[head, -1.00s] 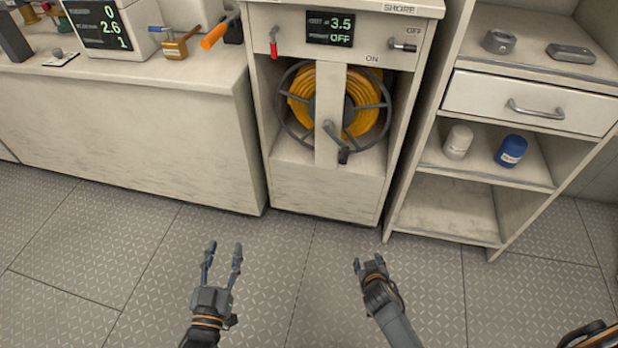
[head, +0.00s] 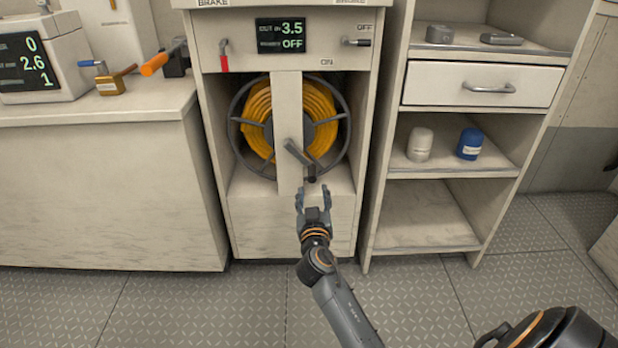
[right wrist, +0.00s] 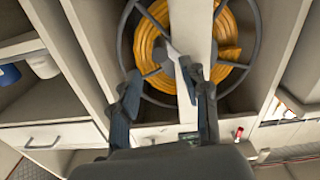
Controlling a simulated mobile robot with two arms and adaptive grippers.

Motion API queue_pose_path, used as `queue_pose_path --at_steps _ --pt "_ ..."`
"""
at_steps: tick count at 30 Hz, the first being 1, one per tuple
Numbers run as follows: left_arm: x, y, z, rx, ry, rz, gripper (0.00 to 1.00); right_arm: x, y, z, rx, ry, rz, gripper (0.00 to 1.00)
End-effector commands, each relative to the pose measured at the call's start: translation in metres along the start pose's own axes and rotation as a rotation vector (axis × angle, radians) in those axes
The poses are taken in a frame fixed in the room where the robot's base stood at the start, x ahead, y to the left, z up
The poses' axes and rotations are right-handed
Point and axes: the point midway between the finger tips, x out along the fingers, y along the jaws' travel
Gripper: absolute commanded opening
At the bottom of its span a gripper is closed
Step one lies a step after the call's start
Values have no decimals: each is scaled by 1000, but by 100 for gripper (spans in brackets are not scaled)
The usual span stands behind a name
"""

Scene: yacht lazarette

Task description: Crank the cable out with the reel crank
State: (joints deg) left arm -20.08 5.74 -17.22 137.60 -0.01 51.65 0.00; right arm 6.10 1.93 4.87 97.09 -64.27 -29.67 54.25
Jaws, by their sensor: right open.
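The reel (head: 250,112) is a dark spoked wheel wound with orange-yellow cable (head: 322,100), inside an open cabinet bay behind a pale upright post (head: 287,100). The reel crank (head: 299,156) is a grey arm on the post, pointing down and right to a dark handle. My right gripper (head: 312,192) is open, its fingers pointing up just below the crank handle; I cannot tell if they touch it. In the right wrist view the open fingers (right wrist: 163,75) lie in front of the reel and cable (right wrist: 148,42). My left gripper is out of view.
Above the reel are a red-handled brake lever (head: 224,58), a display (head: 281,36) reading 3.5 and OFF, and a grey lever (head: 356,42) by OFF. A shelf unit (head: 383,215) stands close right, a counter (head: 100,190) left. The floor in front is clear.

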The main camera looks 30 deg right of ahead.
Motion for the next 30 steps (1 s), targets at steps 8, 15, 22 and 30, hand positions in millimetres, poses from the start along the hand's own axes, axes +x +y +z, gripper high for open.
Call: queue_pose_path --at_steps 8,15,22,30 --pt "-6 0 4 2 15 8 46 60 0 1 -2 2 0 46" --pt "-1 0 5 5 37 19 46 90 0 2 -1 -2 0 46" --pt "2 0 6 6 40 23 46 96 0 1 -1 -2 -1 46" --pt "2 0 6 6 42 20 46 96 0 1 -1 -2 -1 23"
